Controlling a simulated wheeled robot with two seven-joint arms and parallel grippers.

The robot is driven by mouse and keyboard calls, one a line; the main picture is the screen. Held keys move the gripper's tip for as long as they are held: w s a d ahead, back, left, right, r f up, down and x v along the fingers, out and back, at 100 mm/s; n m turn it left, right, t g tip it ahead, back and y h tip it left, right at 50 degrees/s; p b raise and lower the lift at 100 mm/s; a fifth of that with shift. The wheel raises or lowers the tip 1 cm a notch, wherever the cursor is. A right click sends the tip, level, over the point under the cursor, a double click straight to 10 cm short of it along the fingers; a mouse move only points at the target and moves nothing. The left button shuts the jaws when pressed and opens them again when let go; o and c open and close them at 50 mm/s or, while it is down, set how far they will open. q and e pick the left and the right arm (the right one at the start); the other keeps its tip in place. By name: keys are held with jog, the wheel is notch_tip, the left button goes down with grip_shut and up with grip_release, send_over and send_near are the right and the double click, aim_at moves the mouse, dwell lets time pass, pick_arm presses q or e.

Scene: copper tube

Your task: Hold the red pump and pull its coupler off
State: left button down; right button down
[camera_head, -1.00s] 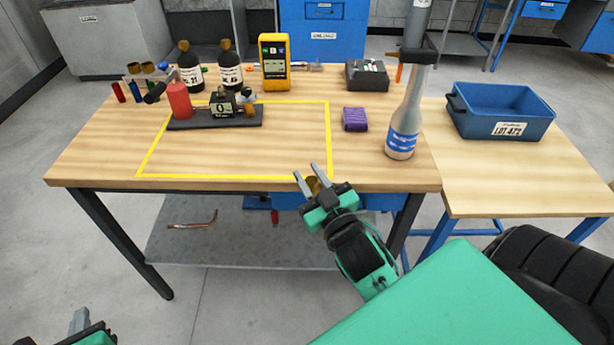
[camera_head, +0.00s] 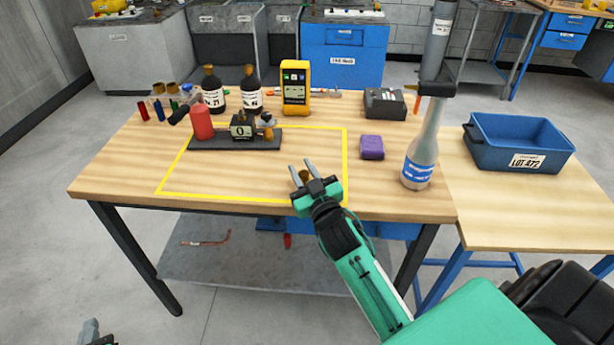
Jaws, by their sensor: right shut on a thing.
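The red pump (camera_head: 201,122) stands upright on a dark base (camera_head: 256,140) at the left of the table, with a black handle and a block with a dial beside it. A small brass part (camera_head: 268,134) shows at the right end of the block. My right gripper (camera_head: 303,170) is over the front part of the yellow outline, right of and nearer than the pump. It is shut on a small brass piece (camera_head: 304,176), mostly hidden by the fingers; I cannot tell if this is the coupler. My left gripper (camera_head: 92,332) is cut off at the lower left, away from the table.
A purple block (camera_head: 372,147), a bottle (camera_head: 420,160) and a dark box (camera_head: 385,103) stand at the right. A yellow meter (camera_head: 295,88) and brown bottles (camera_head: 213,92) stand behind the pump. A blue bin (camera_head: 518,145) sits on the side table. The outlined area's front is mostly clear.

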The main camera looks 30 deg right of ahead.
jog(key=x, duration=0.2)
jog(key=shift+w+f, duration=0.15)
jog(key=shift+w, duration=0.25)
jog(key=shift+s+f, duration=0.1)
jog(key=shift+f, duration=0.1)
jog(key=c, duration=1.1)
grip_release()
jog(key=shift+s+f, duration=0.1)
jog(key=shift+s, duration=0.45)
jog(key=d+b+v, duration=0.1)
jog(key=v, duration=0.9)
jog(key=shift+s+a, duration=0.45)
jog(key=shift+a, duration=0.1)
